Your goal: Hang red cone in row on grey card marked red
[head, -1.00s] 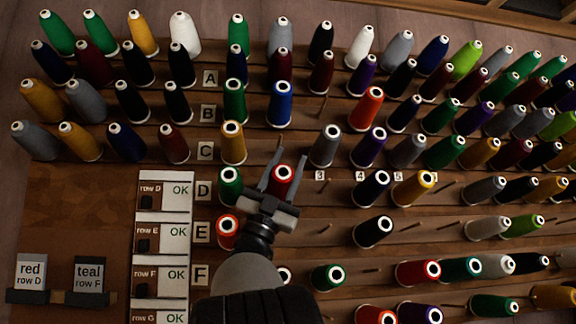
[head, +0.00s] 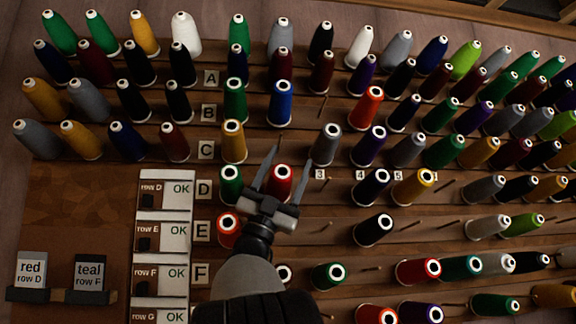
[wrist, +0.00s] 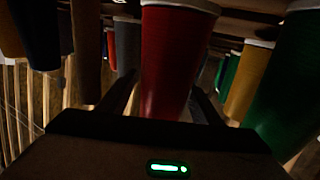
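The grey card (head: 31,270) stands in a holder at lower left and reads "red row D". The row D label (head: 203,189) is on the wall of pegs. A red cone (head: 279,182) sits in row D, just right of a green cone (head: 230,185). My gripper (head: 290,163) is open, its two fingers reaching up on either side of this red cone. In the wrist view the red cone (wrist: 174,60) stands between the fingers (wrist: 165,97), with a gap visible at the left finger. The cone's lower part is hidden by my gripper.
An orange-red cone (head: 228,228) sits in row E below left. A grey cone (head: 326,145) stands close on the upper right. A bare peg spot lies right of the red cone by label 3 (head: 320,174).

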